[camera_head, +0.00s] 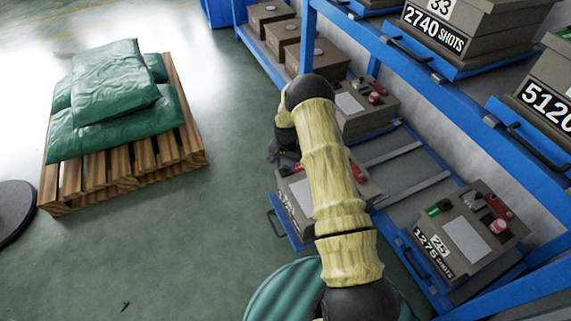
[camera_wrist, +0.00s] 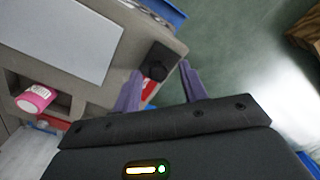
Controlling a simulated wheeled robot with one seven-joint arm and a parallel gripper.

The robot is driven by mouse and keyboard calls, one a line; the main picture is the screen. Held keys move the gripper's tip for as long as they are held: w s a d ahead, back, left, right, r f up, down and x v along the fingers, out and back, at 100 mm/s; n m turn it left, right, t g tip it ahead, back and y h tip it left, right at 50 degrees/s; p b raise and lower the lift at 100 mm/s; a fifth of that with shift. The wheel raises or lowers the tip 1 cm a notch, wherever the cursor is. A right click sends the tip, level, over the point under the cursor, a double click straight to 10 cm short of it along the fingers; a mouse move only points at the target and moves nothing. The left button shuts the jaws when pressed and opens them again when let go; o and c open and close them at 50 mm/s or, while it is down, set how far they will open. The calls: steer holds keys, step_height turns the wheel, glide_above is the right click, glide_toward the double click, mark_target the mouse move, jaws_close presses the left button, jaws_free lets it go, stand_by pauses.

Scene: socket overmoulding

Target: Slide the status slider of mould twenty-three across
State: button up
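A grey-brown mould (camera_head: 297,195) sits on a pulled-out blue tray, partly hidden by my arm; its number is not readable. Its top also shows in the wrist view (camera_wrist: 120,22), with a pale plate, a pink-red cylinder (camera_wrist: 36,98) and a status slider with a black knob (camera_wrist: 155,69). A strip of red (camera_wrist: 150,89) shows beside the knob. My gripper (camera_wrist: 161,72) is open, with its two purple-grey fingers on either side of the knob; I cannot tell whether they touch it. In the head view my gripper (camera_head: 283,150) is at the mould's far left edge.
Mould 25 (camera_head: 464,228), marked 1275 shots with green showing, stands to the right. Another mould (camera_head: 365,106) is behind. Moulds marked 2740 and 5120 shots sit on the blue rack's upper shelf. A pallet (camera_head: 130,180) with green sacks (camera_head: 115,85) stands left across clear floor.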

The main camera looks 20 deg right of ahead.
mark_target(286, 167)
step_height(286, 167, up, 17)
steer(key=p, duration=0.5)
steer(key=shift+r, duration=0.2)
stand_by(0.5)
steer(key=s+a+r+n+t, duration=0.1)
steer(key=s+a+r+n, duration=0.25)
steer(key=s+r, duration=0.9)
steer(key=s+a+r+n+t, duration=0.1)
steer(key=s+r+n, duration=0.15)
steer(key=s, duration=0.55)
steer(key=s+r+n+t, duration=0.1)
steer(key=s+r, duration=0.2)
steer(key=s, duration=0.5)
step_height(286, 167, up, 32)
steer(key=p, duration=3.2)
steer(key=shift+w+f, duration=0.2)
